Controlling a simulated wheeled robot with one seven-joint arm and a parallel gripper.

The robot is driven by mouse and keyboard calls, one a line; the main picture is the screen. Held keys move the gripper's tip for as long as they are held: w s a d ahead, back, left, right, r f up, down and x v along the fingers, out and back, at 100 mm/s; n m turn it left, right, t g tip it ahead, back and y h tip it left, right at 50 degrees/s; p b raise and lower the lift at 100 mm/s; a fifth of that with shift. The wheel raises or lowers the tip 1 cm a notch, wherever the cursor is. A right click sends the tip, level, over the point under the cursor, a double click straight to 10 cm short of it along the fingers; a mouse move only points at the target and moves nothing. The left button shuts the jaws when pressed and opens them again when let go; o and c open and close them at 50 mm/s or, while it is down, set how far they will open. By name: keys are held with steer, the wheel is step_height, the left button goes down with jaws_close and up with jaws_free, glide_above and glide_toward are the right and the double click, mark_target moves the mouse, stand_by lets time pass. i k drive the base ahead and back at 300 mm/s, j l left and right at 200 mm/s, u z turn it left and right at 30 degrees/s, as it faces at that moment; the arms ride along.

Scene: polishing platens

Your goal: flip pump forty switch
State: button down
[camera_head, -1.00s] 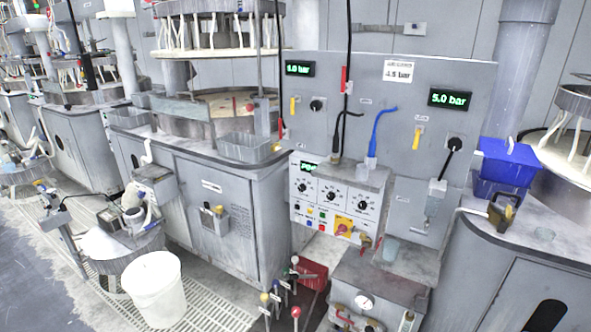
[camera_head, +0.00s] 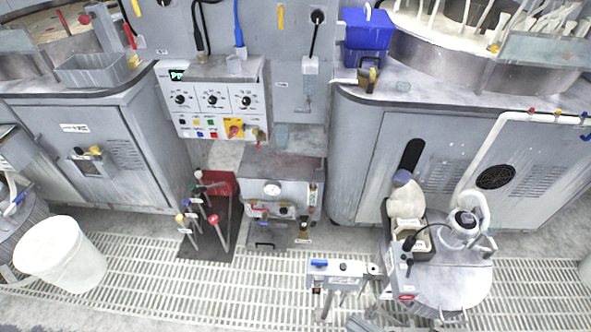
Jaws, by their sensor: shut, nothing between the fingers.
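No label reading forty is legible, so I cannot tell which switch is pump forty's. A pump drum (camera_head: 452,290) with a grey lid stands at the lower right. A small grey switch box (camera_head: 398,272) with a red mark stands at its left side, and a black cable runs from its top. A flat grey panel (camera_head: 343,268) with a blue handle and a dark knob is just left of it. A switch plate (camera_head: 90,163) with a yellow-and-black part sits on the left cabinet door. My gripper cannot be made out in view.
A control box (camera_head: 212,98) with dials and coloured buttons hangs at centre, above a gauge unit (camera_head: 280,190). Knobbed levers (camera_head: 205,220) stand left of it. A white bucket (camera_head: 60,255) is at lower left.

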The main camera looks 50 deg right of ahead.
mark_target(410, 262)
steer(key=i+j, duration=0.1)
steer(key=j, duration=0.2)
steer(key=i+j, duration=0.1)
steer(key=j, duration=0.2)
steer(key=z, duration=1.7)
